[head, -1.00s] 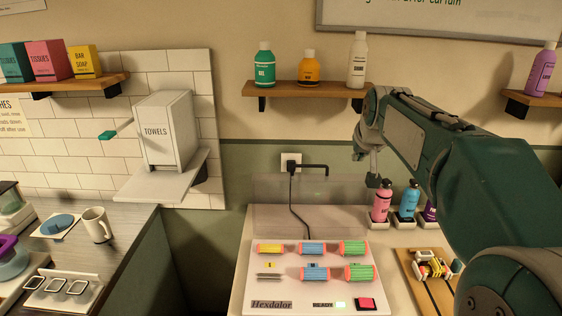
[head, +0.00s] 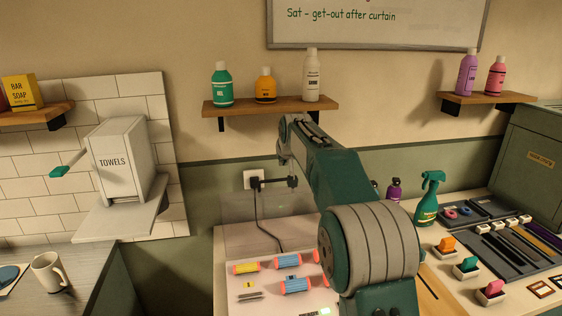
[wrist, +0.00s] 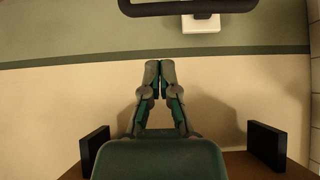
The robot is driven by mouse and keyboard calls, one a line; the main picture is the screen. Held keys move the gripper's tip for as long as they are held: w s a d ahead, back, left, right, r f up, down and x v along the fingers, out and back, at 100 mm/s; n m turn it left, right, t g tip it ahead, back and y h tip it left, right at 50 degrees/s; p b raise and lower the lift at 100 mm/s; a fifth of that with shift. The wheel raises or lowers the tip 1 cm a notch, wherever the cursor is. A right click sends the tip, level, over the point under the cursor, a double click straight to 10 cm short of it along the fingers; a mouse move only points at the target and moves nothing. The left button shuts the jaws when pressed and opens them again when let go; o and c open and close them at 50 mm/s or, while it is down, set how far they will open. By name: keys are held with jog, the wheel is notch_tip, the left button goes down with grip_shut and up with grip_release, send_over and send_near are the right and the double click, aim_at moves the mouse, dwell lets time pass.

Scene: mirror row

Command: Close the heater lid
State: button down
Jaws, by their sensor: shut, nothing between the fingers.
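The heater (head: 228,288) is a pale flat unit with several coloured rollers, partly hidden behind my arm in the head view. Its clear lid (head: 236,235) stands raised at the back, against the wall. The lid's dark handle (head: 270,181) is at its top edge, and it also shows as a black bar in the wrist view (wrist: 187,8). In the wrist view my gripper (wrist: 159,66) is shut and empty, with a visible gap to the handle.
A wall outlet (head: 252,178) with a black cord is behind the handle. A wooden shelf (head: 270,107) with bottles is above. A green spray bottle (head: 429,200) and a tray of tools (head: 505,238) stand right of my arm. A towel dispenser (head: 118,160) is left.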

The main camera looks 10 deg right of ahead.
aim_at(280, 188)
jog(key=f, duration=0.2)
jog(key=a+f, duration=0.1)
jog(key=f, duration=0.1)
jog(key=shift+w+f, duration=0.1)
jog(key=shift+f, duration=0.05)
jog(key=shift+s+a, duration=0.2)
jog(key=shift+a, duration=0.15)
dwell(0.3)
jog(key=shift+s+d, duration=0.1)
jog(key=shift+d, duration=0.2)
